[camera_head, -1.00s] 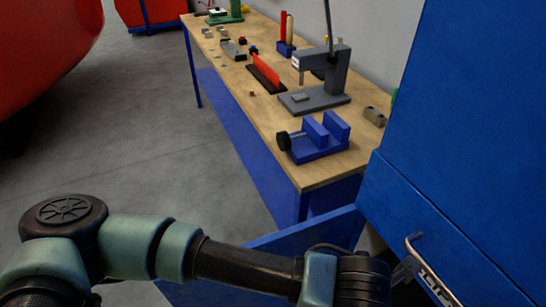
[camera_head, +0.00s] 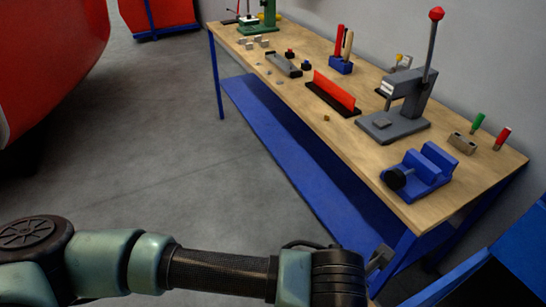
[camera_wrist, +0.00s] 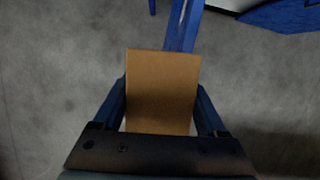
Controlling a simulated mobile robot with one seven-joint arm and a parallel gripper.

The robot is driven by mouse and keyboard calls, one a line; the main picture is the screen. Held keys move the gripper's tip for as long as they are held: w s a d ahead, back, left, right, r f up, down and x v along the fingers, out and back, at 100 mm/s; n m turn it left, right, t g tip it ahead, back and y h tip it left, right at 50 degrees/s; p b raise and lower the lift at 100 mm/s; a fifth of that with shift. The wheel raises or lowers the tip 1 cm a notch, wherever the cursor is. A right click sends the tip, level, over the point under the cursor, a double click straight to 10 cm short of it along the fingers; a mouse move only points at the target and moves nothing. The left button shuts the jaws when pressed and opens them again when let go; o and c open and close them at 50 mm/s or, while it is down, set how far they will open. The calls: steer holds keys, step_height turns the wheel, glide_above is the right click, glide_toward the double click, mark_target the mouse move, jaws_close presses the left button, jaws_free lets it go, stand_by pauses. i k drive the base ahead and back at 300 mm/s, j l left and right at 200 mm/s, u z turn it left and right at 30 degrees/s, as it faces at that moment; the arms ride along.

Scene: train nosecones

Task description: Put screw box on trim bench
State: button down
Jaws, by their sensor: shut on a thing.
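A plain brown box (camera_wrist: 162,88), which looks like the screw box, is held between the blue fingers of my gripper (camera_wrist: 161,95) in the wrist view. One finger lies along each side of it, and grey floor shows below. In the head view my gripper (camera_head: 378,262) is only partly seen at the bottom, in front of the bench's near end, and the box is hidden there. The bench (camera_head: 352,148), apparently the trim bench, has a wooden top, blue legs and a blue lower shelf.
A blue vise (camera_head: 425,172) stands at the bench's near end, with a grey press (camera_head: 395,122) behind it. A red plate on a dark base (camera_head: 333,92) stands farther along. Bare wood lies along the front edge. Blue furniture (camera_head: 500,270) stands at lower right.

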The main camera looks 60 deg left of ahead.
mark_target(323, 71)
steer(key=j+u, duration=0.15)
steer(key=j, duration=0.5)
steer(key=j+u, duration=0.1)
steer(key=j, duration=0.5)
steer(key=i+j+u, duration=0.15)
steer(key=j, duration=0.5)
steer(key=i+j+u, duration=0.15)
steer(key=i+j, duration=0.2)
steer(key=i+j+u, duration=0.15)
steer(key=i, duration=0.45)
steer(key=i+j+u, duration=0.2)
steer(key=i+j, duration=0.15)
steer(key=i, duration=0.15)
steer(key=i+l, duration=0.15)
steer(key=i, duration=0.65)
steer(key=j+u, duration=0.05)
